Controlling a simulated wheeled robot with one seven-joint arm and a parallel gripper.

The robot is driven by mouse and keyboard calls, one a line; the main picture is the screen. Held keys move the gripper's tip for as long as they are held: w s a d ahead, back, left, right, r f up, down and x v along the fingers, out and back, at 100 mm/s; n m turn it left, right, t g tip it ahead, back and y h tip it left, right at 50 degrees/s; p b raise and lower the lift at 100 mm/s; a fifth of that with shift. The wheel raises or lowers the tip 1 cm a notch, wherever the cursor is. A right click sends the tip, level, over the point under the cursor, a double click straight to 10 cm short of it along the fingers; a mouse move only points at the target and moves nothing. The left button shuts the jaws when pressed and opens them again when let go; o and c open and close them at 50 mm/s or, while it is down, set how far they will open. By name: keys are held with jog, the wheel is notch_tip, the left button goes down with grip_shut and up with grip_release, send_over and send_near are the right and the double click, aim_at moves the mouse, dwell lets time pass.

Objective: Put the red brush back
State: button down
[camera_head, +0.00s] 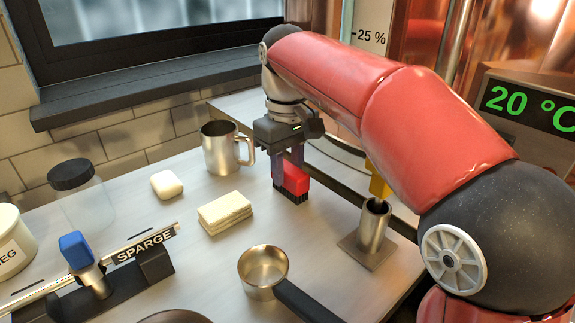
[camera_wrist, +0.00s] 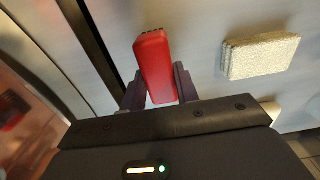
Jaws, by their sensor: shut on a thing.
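The red brush (camera_head: 296,180) has dark bristles at its lower end. My gripper (camera_head: 288,172) is shut on it, pointing down at the back middle of the steel table. In the wrist view the red brush (camera_wrist: 156,66) stands between the two fingers of my gripper (camera_wrist: 160,88), slightly tilted. The bristles hang close to the table top; I cannot tell whether they touch it.
A steel mug (camera_head: 222,148) stands just left of my gripper. A pale sponge stack (camera_head: 224,213), a white soap piece (camera_head: 166,184), a saucepan (camera_head: 262,272) and the SPARGE rail (camera_head: 150,262) with a blue-handled valve lie further left and nearer.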

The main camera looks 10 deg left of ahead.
aim_at(288, 167)
jog(key=c, duration=1.4)
grip_release()
jog(key=shift+o, duration=0.3)
jog(key=o, duration=0.5)
jog(key=shift+r, duration=0.1)
notch_tip(288, 167, up, 6)
jog(key=p, duration=0.6)
jog(key=shift+f, duration=0.2)
jog(key=shift+r, duration=1.1)
